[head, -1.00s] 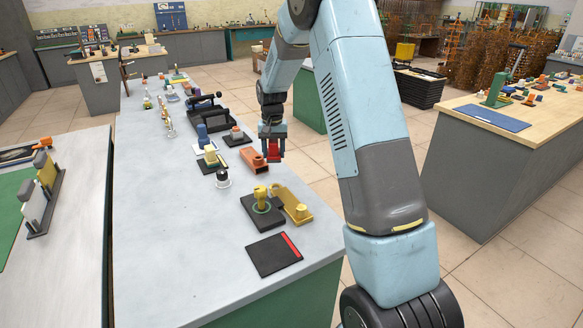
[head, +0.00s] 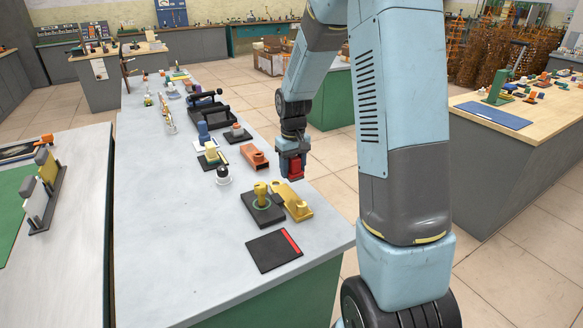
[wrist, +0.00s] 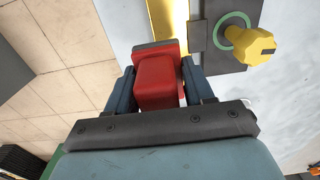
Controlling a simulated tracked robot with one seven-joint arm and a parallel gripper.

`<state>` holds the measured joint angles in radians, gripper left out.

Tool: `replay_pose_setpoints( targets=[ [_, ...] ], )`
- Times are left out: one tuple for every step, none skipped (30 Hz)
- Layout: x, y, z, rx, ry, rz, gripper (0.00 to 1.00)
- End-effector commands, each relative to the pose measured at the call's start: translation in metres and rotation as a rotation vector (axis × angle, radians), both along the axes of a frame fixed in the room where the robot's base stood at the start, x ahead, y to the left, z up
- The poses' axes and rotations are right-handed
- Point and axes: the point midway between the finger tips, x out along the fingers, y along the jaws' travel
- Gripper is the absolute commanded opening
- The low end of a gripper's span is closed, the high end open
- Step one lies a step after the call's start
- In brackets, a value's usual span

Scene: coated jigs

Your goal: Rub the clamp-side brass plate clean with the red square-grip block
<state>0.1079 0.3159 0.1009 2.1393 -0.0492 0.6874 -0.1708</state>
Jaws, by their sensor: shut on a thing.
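My gripper (head: 292,163) is shut on the red block (head: 295,169), close to the right edge of the grey bench. In the wrist view the red block (wrist: 158,82) sits between the two dark blue fingers, with a dark layer at its far edge. The yellow brass plate (head: 296,205) lies just below and in front of the block, beside a black base with a yellow knob clamp (head: 262,194) and green ring. The plate also shows in the wrist view (wrist: 168,20), partly hidden by the block. I cannot tell whether block and plate touch.
An orange-copper plate (head: 254,158) lies left of my gripper. A white-and-black knob (head: 223,175) and a black mat with a red strip (head: 273,250) are nearby. A black fixture (head: 207,112) stands farther back. The bench's left half is clear.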

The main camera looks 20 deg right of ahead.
Motion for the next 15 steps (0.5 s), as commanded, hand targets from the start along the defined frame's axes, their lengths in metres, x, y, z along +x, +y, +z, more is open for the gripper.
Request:
replay_pose_setpoints(
  targets=[
    [0.000, 0.000, 0.000, 0.000, 0.000, 0.000, 0.00],
    [0.000, 0.000, 0.000, 0.000, 0.000, -0.001, 0.00],
    [0.000, 0.000, 0.000, 0.000, 0.000, -0.001, 0.00],
    [0.000, 0.000, 0.000, 0.000, 0.000, -0.001, 0.00],
    [0.000, 0.000, 0.000, 0.000, 0.000, -0.001, 0.00],
    [0.000, 0.000, 0.000, 0.000, 0.000, -0.001, 0.00],
    [0.000, 0.000, 0.000, 0.000, 0.000, -0.001, 0.00],
    [0.000, 0.000, -0.001, 0.000, 0.000, -0.001, 0.00],
    [0.000, 0.000, -0.002, 0.000, 0.001, -0.002, 0.00],
    [0.000, 0.000, -0.003, 0.000, 0.001, -0.002, 0.00],
    [0.000, 0.000, -0.005, 0.000, 0.001, -0.002, 0.00],
    [0.000, 0.000, -0.008, 0.000, 0.002, -0.002, 0.00],
    [0.000, 0.000, -0.010, 0.000, 0.002, -0.002, 0.00],
    [0.000, 0.000, -0.013, 0.000, 0.002, -0.002, 0.00],
    [0.000, 0.000, -0.016, 0.000, 0.002, -0.002, 0.00]
  ],
)
